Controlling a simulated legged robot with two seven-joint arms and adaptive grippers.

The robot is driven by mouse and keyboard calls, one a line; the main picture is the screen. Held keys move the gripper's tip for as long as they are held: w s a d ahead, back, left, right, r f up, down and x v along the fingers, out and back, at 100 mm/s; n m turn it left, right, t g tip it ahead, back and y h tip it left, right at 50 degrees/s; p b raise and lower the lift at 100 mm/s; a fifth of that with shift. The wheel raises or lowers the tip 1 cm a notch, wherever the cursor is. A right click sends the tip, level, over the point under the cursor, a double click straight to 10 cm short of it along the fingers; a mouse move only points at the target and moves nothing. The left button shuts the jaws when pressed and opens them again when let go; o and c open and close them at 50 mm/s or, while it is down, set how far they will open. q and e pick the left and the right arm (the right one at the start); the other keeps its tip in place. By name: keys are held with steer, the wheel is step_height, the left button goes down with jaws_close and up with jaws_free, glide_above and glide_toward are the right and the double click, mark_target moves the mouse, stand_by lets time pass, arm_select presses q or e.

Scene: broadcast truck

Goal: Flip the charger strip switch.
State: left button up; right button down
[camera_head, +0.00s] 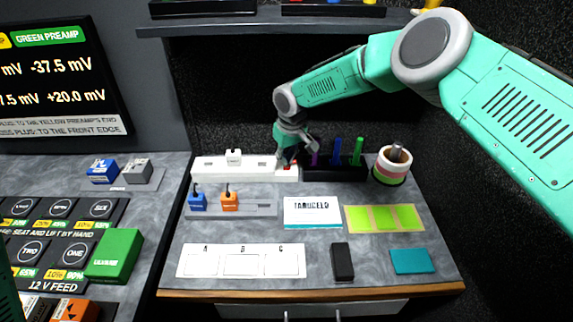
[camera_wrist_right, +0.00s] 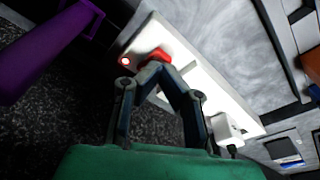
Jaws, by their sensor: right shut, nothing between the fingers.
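The white charger strip (camera_head: 215,173) lies along the back of the desk; it also crosses the right wrist view (camera_wrist_right: 215,92). Its red switch (camera_wrist_right: 155,55) is near one end, beside a small glowing red light (camera_wrist_right: 125,61). In the head view only a bit of red shows, mostly behind my gripper. My right gripper (camera_head: 288,162) is shut and empty, pointing down at this end. In the wrist view its fingertips (camera_wrist_right: 152,72) overlap the near edge of the switch; I cannot tell whether they touch. The switch's tilt is unclear. My left gripper is not in view.
A white plug (camera_head: 233,157) sits on the strip. Right of it are a black rack (camera_head: 335,173) with coloured upright pieces and a roll of tape (camera_head: 392,165). A shelf (camera_head: 220,27) hangs above. Blue and orange pieces stand in a grey tray (camera_head: 255,210) in front.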

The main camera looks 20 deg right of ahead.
mark_target(287, 167)
steer(key=shift+f, duration=0.2)
steer(key=shift+d+f+b, duration=0.1)
steer(key=shift+f+b, duration=0.25)
steer(key=shift+f, duration=0.25)
stand_by(0.4)
steer(key=shift+r+p, duration=2)
steer(key=shift+r, duration=1.55)
steer(key=shift+f, duration=0.1)
